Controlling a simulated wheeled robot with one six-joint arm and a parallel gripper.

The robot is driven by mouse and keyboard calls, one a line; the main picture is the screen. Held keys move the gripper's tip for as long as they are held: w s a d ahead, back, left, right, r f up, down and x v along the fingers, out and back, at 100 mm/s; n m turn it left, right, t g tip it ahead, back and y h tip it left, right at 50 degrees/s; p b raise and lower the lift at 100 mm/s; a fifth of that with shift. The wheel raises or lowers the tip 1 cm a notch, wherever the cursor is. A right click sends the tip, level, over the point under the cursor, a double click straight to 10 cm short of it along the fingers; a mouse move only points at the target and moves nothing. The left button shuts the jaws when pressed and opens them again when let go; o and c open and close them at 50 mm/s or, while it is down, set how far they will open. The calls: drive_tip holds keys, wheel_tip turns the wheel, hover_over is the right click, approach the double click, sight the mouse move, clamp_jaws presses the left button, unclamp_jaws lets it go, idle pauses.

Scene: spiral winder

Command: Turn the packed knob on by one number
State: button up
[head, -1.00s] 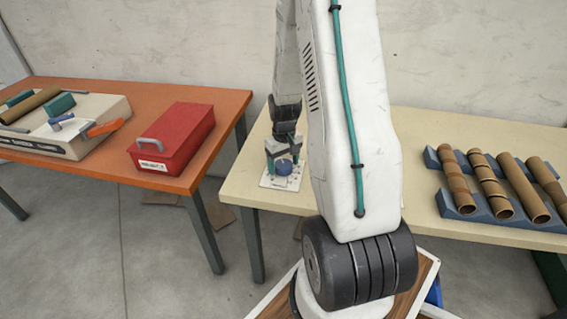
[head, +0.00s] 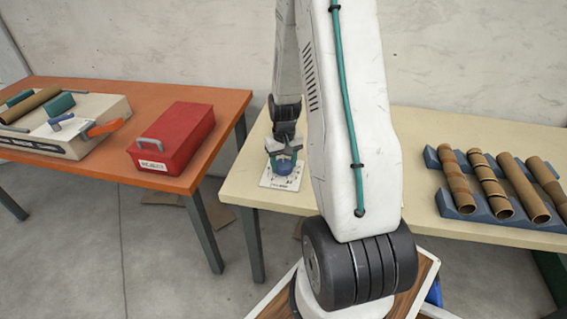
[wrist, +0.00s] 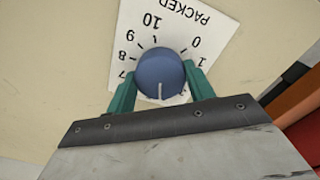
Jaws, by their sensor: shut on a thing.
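The packed knob (wrist: 160,70) is a round blue knob on a white number plate (wrist: 183,28) lettered PACKED. The plate (head: 268,183) lies flat on the cream table, left of my arm in the head view, with the knob (head: 284,168) on it. My gripper (wrist: 162,86) is shut on the knob, one green finger at each side. It also shows in the head view (head: 284,156), pointing down. The knob's white line points toward the bottom of the wrist view. 0, 1, 7, 8, 9 and 10 are readable; the numbers near the line are hidden.
A blue rack (head: 466,212) with several brown tubes stands on the cream table (head: 410,150) at right. On the orange table (head: 85,88) at left are a red box (head: 175,138) and a cream machine (head: 75,141). The cream table around the plate is clear.

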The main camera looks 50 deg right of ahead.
sight(284, 164)
drive_tip(key=shift+m, duration=1.7)
drive_tip(key=o, duration=1)
drive_tip(key=shift+d, duration=0.1)
wheel_tip(284, 164, up, 8)
drive_tip(key=shift+f, duration=0.1)
